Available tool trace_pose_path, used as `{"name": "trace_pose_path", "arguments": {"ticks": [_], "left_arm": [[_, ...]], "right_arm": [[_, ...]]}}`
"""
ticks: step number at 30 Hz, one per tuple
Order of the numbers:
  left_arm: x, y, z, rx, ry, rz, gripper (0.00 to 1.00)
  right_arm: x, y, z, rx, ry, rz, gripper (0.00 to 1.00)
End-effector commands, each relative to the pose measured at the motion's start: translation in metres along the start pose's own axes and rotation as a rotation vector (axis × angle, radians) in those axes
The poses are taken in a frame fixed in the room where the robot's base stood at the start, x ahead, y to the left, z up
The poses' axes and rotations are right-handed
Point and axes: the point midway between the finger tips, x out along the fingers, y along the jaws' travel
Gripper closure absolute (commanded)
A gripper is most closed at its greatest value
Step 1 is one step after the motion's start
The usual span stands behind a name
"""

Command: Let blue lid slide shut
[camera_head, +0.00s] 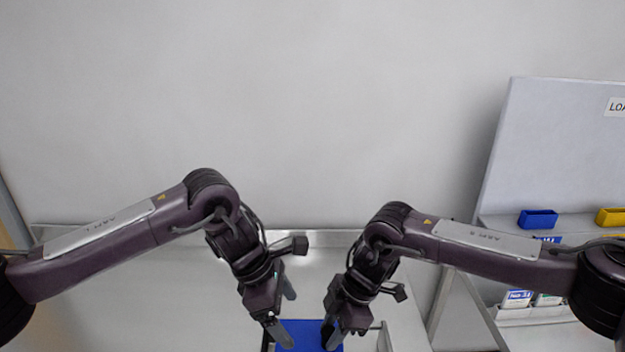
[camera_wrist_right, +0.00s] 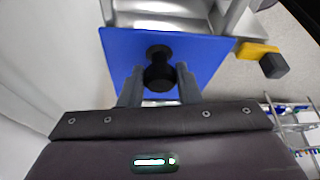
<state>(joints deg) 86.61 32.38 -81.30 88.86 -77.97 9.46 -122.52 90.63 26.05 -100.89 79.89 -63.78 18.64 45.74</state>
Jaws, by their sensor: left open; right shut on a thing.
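The blue lid (camera_head: 296,334) shows at the bottom edge of the head view, partly cut off and partly behind my grippers. The right wrist view shows it as a flat blue plate (camera_wrist_right: 200,55) with a round black knob (camera_wrist_right: 158,55). My right gripper (camera_wrist_right: 158,82) is shut on the knob, with one finger on each side. In the head view my right gripper (camera_head: 332,338) reaches down over the lid's right part. My left gripper (camera_head: 288,312) is open and empty near the lid's left part. What lies under the lid is hidden.
A grey-white worktop (camera_head: 130,300) lies around the lid, clear at the left. At the right, a shelf holds a blue bin (camera_head: 538,219) and a yellow bin (camera_head: 611,217) below a white panel (camera_head: 555,150). A yellow piece with a black knob (camera_wrist_right: 272,66) shows in the wrist view.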

Motion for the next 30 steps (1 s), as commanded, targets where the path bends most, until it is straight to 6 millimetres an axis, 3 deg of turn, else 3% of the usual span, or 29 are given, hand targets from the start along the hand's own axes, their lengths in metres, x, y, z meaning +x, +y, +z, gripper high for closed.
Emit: {"name": "trace_pose_path", "arguments": {"ticks": [15,25,26,30], "left_arm": [[0.002,0.000,-0.001,0.000,0.000,0.000,0.14],[0.002,0.000,-0.001,0.000,0.000,0.000,0.14],[0.002,0.000,-0.001,0.000,0.000,0.000,0.14],[0.002,0.000,-0.001,0.000,0.000,0.000,0.14]], "right_arm": [[0.008,0.009,-0.028,0.001,0.003,0.011,0.96],[0.009,0.010,-0.031,0.001,0.004,0.011,0.96],[0.009,0.010,-0.031,0.001,0.004,0.010,0.67],[0.010,0.009,-0.031,0.001,0.003,0.007,0.49]]}}
